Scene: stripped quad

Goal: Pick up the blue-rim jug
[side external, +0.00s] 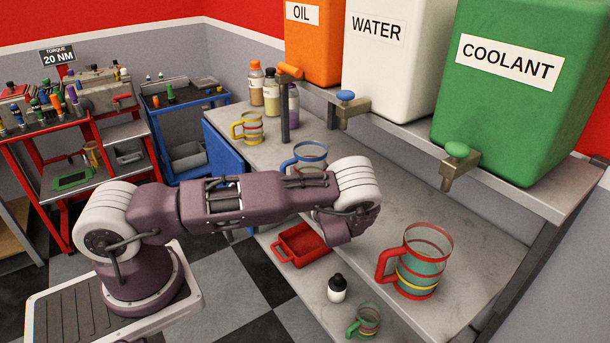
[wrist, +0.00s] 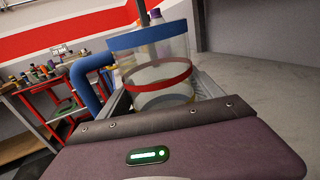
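The blue-rim jug (side external: 310,150) is clear, with a blue rim and handle. It stands on the grey bench behind my arm in the side view, its lower part mostly hidden. In the wrist view the jug (wrist: 150,65) is directly ahead, with its blue handle to the left and a red band below the rim. My gripper (wrist: 165,95) has its grey fingers wide apart, one at each side of the jug's lower part. I see no clear closing on the jug; contact is hard to judge. In the side view the fingertips are hidden behind my arm.
A red-handled jug (side external: 418,262) stands on the bench at right, with a yellow-handled mug (side external: 247,127) and bottles (side external: 271,92) farther back. Taps (side external: 457,165) hang from the shelf above. A red tray (side external: 301,244), a small bottle (side external: 337,289) and a green-handled mug (side external: 365,322) are lower down.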

